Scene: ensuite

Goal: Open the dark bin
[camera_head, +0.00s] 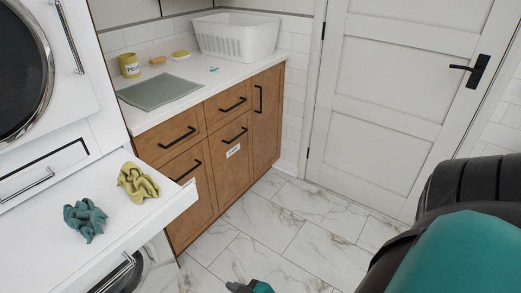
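No bin stands in the open. The wooden cabinet (217,182) has two lower fronts with black bar handles, all shut. The middle lower front (234,167) carries a small white label (233,150), too small to read. The left lower front (187,200) also has a pale label, partly hidden behind the white pull-out shelf; I cannot tell which front is the dark bin. Part of my arm, teal and black, fills the lower right. A small teal and dark part of mine shows at the bottom edge. No gripper fingers can be made out.
The white pull-out shelf (120,215) juts out at left, holding a teal cloth (85,220) and a yellow cloth (138,182). A white basket (236,36) and green mat (158,92) are on the counter. The white door (398,90) is shut. The marble floor (290,235) is clear.

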